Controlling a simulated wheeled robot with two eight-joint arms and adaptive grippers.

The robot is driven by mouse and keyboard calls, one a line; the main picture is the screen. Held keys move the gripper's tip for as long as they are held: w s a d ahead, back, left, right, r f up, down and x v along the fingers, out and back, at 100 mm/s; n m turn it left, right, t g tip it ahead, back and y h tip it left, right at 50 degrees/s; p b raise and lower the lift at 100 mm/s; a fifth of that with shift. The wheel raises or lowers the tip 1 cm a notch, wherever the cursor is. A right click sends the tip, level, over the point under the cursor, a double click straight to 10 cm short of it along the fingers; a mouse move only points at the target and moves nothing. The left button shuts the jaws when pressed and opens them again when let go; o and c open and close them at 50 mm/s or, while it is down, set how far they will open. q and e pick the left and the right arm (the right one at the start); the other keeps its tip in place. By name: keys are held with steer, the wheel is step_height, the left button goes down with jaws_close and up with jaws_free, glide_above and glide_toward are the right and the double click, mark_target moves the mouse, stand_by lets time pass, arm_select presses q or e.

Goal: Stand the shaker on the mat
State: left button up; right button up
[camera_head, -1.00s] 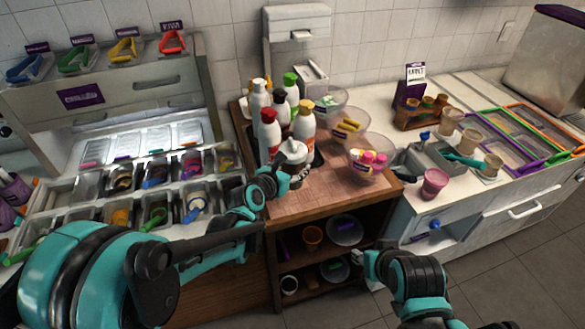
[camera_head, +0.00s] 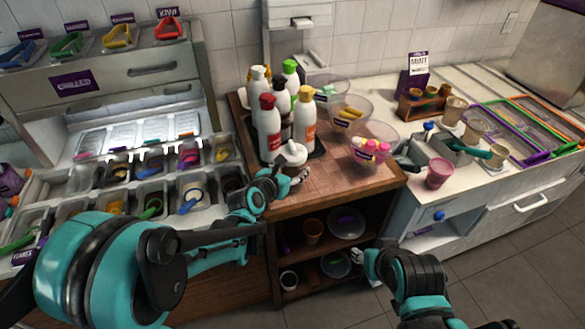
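A white shaker with a domed top (camera_head: 293,154) is upright at the front left of the wooden counter, in front of the bottles. My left gripper (camera_head: 297,176) is at its lower body and appears closed around it. The fingers hide much of the shaker, and I cannot tell whether its base touches the counter. A dark mat (camera_head: 319,149) shows under the bottles, just behind the shaker. My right gripper (camera_head: 359,259) is low in front of the cabinet, away from the shaker; its finger opening is too small to tell.
Several squeeze bottles (camera_head: 269,130) crowd the mat behind the shaker. Clear bowls (camera_head: 374,152) stand to the right. The wooden counter (camera_head: 335,183) is bare in front of the bowls. Topping bins (camera_head: 150,190) lie left, and a pink cup (camera_head: 439,173) stands on the right counter.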

arm_select(q)
steer(key=shift+f+b, duration=0.45)
steer(key=o, duration=1.5)
steer(key=shift+s, duration=0.1)
steer(key=v, duration=1.1)
steer(key=shift+s+a+r, duration=0.2)
steer(key=shift+s+r, duration=0.1)
steer(key=shift+s, duration=0.1)
